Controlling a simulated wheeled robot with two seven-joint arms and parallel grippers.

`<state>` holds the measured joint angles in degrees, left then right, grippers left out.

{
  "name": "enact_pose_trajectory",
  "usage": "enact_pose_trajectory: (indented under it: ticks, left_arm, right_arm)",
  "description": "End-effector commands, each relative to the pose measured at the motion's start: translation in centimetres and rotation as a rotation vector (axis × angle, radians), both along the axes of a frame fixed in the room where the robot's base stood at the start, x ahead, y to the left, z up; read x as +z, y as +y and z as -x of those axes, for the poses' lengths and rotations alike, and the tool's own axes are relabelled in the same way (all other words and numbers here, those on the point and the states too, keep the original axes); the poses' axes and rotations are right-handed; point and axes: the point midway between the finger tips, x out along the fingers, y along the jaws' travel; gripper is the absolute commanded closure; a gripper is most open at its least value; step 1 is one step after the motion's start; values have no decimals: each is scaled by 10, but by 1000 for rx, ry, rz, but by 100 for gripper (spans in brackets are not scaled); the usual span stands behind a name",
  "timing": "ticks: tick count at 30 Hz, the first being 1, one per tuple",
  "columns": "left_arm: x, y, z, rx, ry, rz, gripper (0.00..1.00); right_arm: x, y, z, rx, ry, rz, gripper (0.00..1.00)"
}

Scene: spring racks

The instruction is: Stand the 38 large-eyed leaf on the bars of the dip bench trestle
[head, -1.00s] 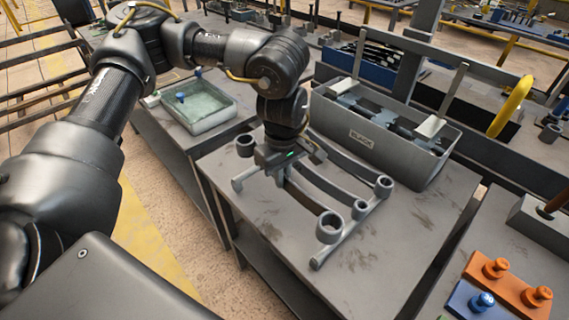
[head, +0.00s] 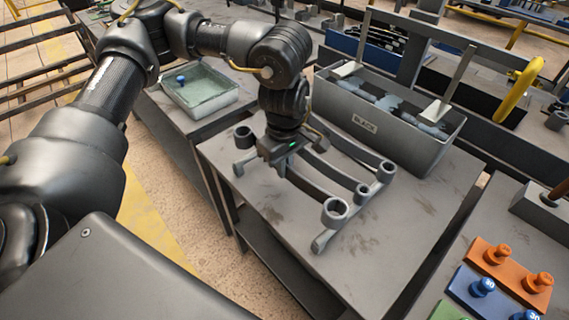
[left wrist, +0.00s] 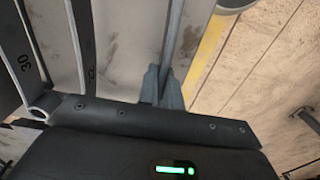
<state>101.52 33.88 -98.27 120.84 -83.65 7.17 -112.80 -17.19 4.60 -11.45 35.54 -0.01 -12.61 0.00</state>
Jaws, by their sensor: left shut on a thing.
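A dark grey leaf with large round eyes (head: 335,211) lies along the left side of the dip bench trestle, its other eye (head: 244,137) at the back. My left gripper (head: 283,160) is shut on its middle from above and hides that part. Its number is not readable. In the left wrist view the fingers (left wrist: 162,88) close on a narrow grey strip (left wrist: 173,40). The trestle's front bar (head: 322,242) runs under the front eye; whether the leaf rests on the bars I cannot tell. My right gripper is not in view.
Narrower leaves with smaller eyes (head: 386,172) lie beside it on the trestle; one shows 30 in the left wrist view (left wrist: 25,62). A grey tank marked BLACK (head: 365,124) stands behind. A green-filled tray (head: 200,92) is on the left bench. The bench's front right is clear.

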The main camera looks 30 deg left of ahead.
Motion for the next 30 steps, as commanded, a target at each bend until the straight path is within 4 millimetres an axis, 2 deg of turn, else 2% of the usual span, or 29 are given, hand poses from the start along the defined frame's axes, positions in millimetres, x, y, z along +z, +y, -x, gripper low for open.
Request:
enact_pose_trajectory:
  ticks: [13, 30]
  left_arm:
    - [-33, 0, -1, 0, -2, 2, 100]
    - [-36, 0, -1, 0, -2, 2, 100]
  right_arm:
    - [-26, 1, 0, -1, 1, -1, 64]
    - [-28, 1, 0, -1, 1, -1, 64]
